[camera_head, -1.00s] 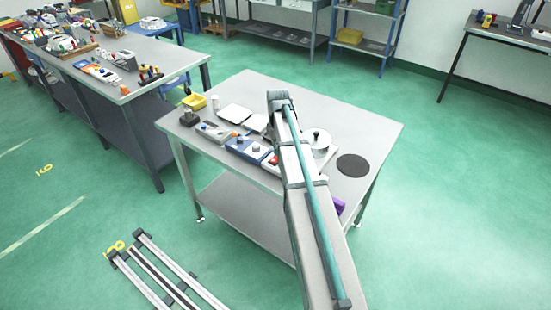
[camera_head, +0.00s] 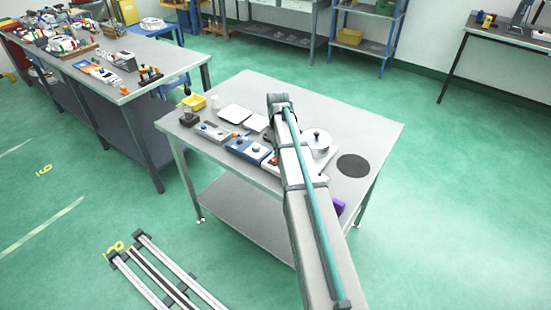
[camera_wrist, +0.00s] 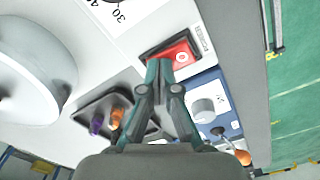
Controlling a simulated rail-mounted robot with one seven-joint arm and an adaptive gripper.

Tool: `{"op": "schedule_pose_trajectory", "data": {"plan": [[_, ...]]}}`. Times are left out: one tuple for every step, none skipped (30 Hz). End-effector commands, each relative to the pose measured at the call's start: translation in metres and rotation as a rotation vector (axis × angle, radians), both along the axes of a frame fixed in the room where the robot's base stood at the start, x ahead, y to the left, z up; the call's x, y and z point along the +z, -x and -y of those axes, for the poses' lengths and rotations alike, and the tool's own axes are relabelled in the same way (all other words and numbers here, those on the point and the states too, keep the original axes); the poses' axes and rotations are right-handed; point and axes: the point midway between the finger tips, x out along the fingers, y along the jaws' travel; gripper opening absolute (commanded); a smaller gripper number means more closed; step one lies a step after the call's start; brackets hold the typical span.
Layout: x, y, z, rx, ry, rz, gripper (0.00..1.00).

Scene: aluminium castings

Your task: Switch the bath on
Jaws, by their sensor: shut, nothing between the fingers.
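In the wrist view, a red rocker switch (camera_wrist: 181,56) with a white round mark sits in a dark frame on a white panel (camera_wrist: 150,30). My gripper (camera_wrist: 159,66) is shut and empty, its tips just below and left of the switch, overlapping its edge in the picture. I cannot tell whether they touch it. A large round white vessel (camera_wrist: 30,70) is at the left. In the head view, the lidded round vessel (camera_head: 317,139) shows right of my arm, which hides my gripper and most of the unit.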

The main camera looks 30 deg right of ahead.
Motion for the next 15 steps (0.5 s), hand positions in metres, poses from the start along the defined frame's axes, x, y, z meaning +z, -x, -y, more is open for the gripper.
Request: {"op": "schedule_pose_trajectory", "data": {"plan": [[0.002, 0.000, 0.000, 0.000, 0.000, -0.001, 0.00], [0.004, 0.000, 0.000, 0.000, 0.000, -0.001, 0.00], [0.006, 0.000, 0.000, 0.000, 0.000, -0.001, 0.00], [0.008, 0.000, 0.000, 0.000, 0.000, 0.000, 0.00], [0.010, 0.000, 0.000, 0.000, 0.000, 0.000, 0.00], [0.014, 0.000, 0.000, 0.000, 0.000, 0.000, 0.00], [0.016, 0.000, 0.000, 0.000, 0.000, 0.000, 0.00], [0.018, 0.000, 0.000, 0.000, 0.000, 0.000, 0.00], [0.021, 0.000, 0.000, 0.000, 0.000, 0.000, 0.00], [0.023, 0.000, 0.000, 0.000, 0.000, 0.000, 0.00], [0.025, 0.000, 0.000, 0.000, 0.000, 0.000, 0.00], [0.028, 0.000, 0.000, 0.000, 0.000, 0.000, 0.00], [0.031, 0.000, 0.000, 0.000, 0.000, 0.000, 0.00], [0.033, 0.000, 0.000, 0.000, 0.000, 0.000, 0.00], [0.036, 0.000, 0.000, 0.000, 0.000, 0.001, 0.00]]}}
